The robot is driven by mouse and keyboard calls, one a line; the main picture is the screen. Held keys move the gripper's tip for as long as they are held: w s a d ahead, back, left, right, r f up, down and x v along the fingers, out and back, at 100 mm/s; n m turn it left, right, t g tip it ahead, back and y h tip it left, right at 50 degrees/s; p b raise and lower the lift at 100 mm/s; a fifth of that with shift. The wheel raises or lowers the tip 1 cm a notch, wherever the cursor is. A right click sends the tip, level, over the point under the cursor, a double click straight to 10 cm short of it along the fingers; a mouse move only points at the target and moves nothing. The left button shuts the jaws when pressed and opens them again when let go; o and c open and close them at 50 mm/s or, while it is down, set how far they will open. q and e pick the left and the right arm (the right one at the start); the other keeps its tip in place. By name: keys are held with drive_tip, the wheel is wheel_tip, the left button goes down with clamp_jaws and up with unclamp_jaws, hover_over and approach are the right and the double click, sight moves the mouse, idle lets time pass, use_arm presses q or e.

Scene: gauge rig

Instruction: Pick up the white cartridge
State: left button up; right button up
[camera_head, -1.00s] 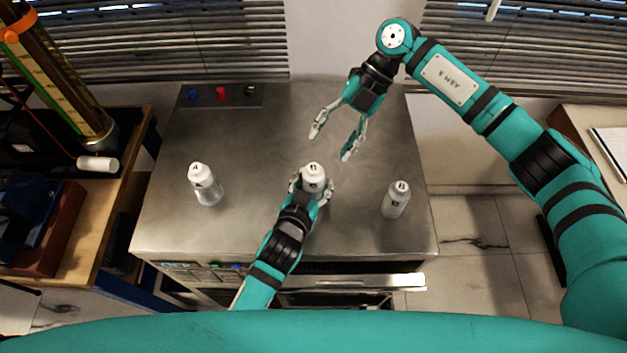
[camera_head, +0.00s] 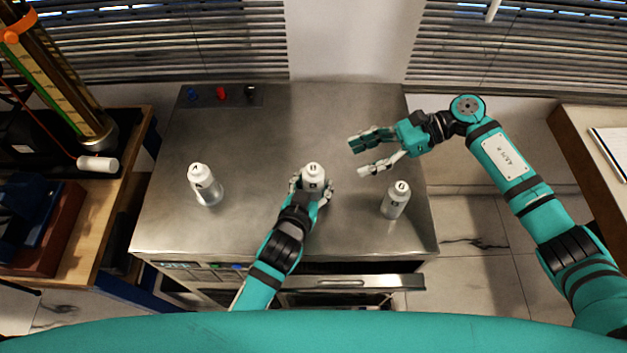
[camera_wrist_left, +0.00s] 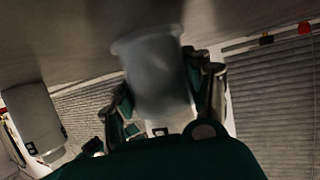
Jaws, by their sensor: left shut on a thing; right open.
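Three white cartridges stand on the steel worktop (camera_head: 240,140): a left one (camera_head: 205,186), a middle one (camera_head: 313,171) and a right one (camera_head: 396,200). Each has small dark markings that I cannot read surely. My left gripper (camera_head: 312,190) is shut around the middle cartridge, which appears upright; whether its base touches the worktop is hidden. The held cartridge fills the middle of the left wrist view (camera_wrist_left: 158,75), between the fingers. My right gripper (camera_head: 358,158) is open and empty, to the right of the held cartridge and behind the right one, fingers pointing left.
A strip with blue, red and black knobs (camera_head: 221,94) lies at the worktop's back left. A wooden bench (camera_head: 85,235) with a tall gauge column (camera_head: 62,85) stands at left. An open drawer or door (camera_head: 355,283) juts from the front. The worktop's back middle is clear.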

sight(322, 171)
drive_tip(key=shift+n, duration=0.6)
drive_tip(key=x, duration=1.1)
drive_tip(key=shift+w+a+f, duration=0.1)
drive_tip(key=shift+w+a, duration=0.05)
drive_tip(key=shift+a, duration=0.2)
drive_tip(key=shift+d, duration=0.1)
clamp_jaws()
